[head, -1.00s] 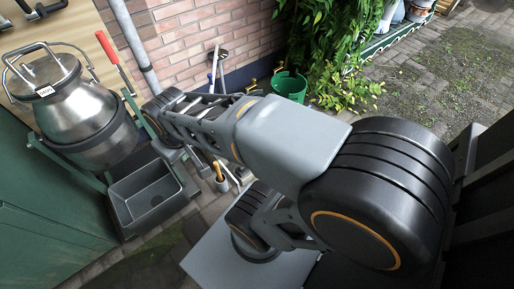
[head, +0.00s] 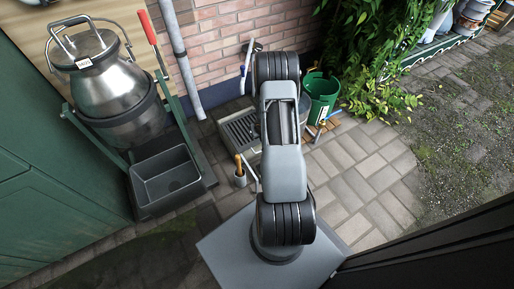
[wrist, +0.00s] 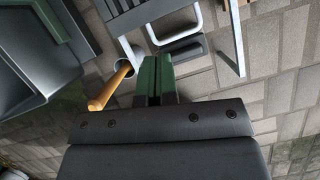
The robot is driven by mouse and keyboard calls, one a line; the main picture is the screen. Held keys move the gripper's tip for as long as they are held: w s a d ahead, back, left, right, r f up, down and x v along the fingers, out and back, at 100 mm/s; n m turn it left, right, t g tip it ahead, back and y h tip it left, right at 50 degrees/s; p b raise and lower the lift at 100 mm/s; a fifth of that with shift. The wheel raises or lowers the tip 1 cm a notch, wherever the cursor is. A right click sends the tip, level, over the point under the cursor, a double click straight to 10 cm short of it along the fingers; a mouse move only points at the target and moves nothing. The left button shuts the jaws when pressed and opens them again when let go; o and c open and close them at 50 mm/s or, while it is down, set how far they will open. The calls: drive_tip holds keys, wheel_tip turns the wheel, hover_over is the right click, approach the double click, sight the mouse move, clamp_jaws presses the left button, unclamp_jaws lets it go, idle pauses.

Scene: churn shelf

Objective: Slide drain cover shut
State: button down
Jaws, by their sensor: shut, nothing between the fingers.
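The drain (head: 240,130), a square pale metal frame with a dark slatted grate, lies in the paving left of my arm in the head view. My arm hides its right side, so I cannot tell how far the cover is open. My gripper (wrist: 155,64) has green fingers, pressed together and empty. It points toward these bars, apparently short of them. In the head view the gripper is hidden by my arm.
A wooden-handled tool (head: 240,165) stands in a small grey cup, close left of my fingers in the wrist view (wrist: 108,88). A dark basin (head: 167,180) and steel churn (head: 112,95) stand left. A green bucket (head: 321,95) is behind right. Paving at right (head: 360,175) is clear.

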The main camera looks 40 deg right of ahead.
wheel_tip(320, 180, down, 13)
drive_tip(key=w+n+b, duration=0.2)
drive_tip(key=shift+w+d+f+n+y+b, duration=0.2)
drive_tip(key=shift+d+n+y+b, duration=0.1)
drive_tip(key=shift+y+b, duration=0.1)
drive_tip(key=shift+w, duration=0.1)
